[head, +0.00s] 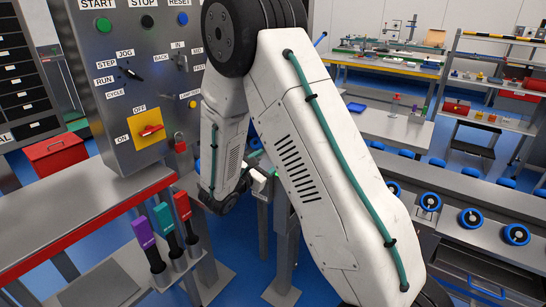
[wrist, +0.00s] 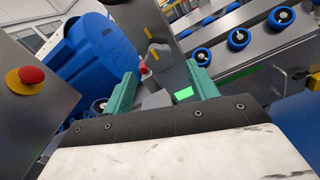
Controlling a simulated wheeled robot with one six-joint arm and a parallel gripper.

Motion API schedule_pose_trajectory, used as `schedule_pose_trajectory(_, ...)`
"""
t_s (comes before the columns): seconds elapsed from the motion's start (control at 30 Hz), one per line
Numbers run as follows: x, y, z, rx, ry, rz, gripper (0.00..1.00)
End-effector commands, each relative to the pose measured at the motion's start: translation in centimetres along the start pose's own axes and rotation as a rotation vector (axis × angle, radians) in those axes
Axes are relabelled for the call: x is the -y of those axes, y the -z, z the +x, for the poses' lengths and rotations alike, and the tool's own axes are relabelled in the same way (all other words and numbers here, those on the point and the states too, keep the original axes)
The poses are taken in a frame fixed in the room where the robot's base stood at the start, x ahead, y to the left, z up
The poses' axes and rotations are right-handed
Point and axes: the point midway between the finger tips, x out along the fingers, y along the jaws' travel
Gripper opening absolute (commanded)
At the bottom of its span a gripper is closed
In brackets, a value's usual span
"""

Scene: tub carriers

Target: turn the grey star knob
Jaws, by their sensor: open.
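My gripper (wrist: 160,70) shows in the wrist view with its two teal fingers spread apart and nothing held between them. A grey lobed knob (wrist: 159,56), which looks like the star knob, sits on a grey panel beyond the fingertips, near the middle of the picture. Yellow marks lie on the panel beside it. The knob is apart from the fingers, and its exact turn is hard to read. In the head view my arm hides the gripper, and I cannot make out the knob there.
A red pointer-like part (wrist: 143,70) is just left of the knob. Conveyor rails with blue wheels (wrist: 238,39) run at the right. The control panel (head: 120,90) stands left of my arm.

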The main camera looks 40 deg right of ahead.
Motion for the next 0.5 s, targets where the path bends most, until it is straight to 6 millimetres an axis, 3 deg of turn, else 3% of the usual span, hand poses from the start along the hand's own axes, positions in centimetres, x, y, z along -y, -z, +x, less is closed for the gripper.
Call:
schedule_pose_trajectory(0.2,0.1,0.0,3.1,0.0,0.003,0.0,0.58)
schedule_pose_trajectory(0.5,0.1,0.0,4.1,0.0,0.001,0.0,0.58)
